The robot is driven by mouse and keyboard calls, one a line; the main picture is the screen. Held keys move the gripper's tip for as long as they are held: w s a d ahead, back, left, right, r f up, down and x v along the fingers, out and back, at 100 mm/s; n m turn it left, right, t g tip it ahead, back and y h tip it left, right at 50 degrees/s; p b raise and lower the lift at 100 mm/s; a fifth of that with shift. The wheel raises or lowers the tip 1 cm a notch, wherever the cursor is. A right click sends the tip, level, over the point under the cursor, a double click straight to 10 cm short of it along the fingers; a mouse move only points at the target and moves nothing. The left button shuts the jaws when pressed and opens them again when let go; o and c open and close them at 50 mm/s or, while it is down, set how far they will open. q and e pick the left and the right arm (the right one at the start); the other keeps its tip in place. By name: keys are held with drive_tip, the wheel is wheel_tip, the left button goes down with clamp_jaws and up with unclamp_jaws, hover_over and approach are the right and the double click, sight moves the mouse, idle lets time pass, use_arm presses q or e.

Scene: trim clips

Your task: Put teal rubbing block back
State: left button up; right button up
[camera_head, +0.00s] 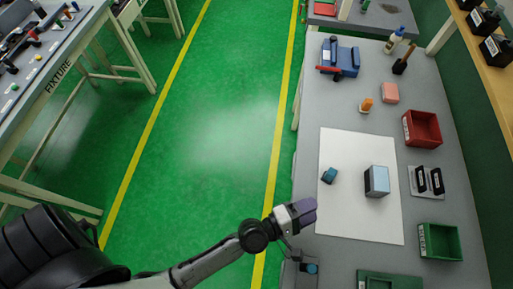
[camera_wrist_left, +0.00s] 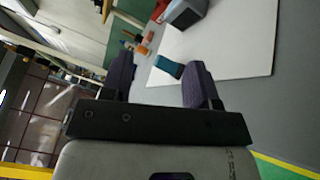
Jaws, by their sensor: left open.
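The teal rubbing block (camera_head: 329,175) lies on the left part of the white sheet (camera_head: 340,218) on the grey bench. In the left wrist view the teal block (camera_wrist_left: 169,67) shows beyond the fingers, between them in the picture and apart from both. My left gripper (camera_head: 305,212) is at the bench's left edge, nearer than the block. Its purple fingers are open and empty in the left wrist view (camera_wrist_left: 162,82). My right gripper is not in view.
A light blue-grey box (camera_head: 377,181) stands on the sheet. To the right are a red bin (camera_head: 422,130), a black holder (camera_head: 427,181) and a green bin (camera_head: 440,242). A blue vise (camera_head: 340,58), an orange item (camera_head: 366,105) and a pink block (camera_head: 389,92) stand farther back.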

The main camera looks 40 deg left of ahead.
use_arm(q)
drive_tip(key=s+a+f+m+g+y, duration=0.3)
drive_tip(key=s+a+m+g, duration=0.3)
drive_tip(key=a, duration=0.5)
drive_tip(key=s+a+f+m+g+y, duration=0.3)
drive_tip(key=s+a+m+g+y, duration=0.3)
drive_tip(key=s+a+m, duration=0.4)
drive_tip(key=shift+a+m, duration=0.5)
drive_tip(key=shift+m, duration=0.6)
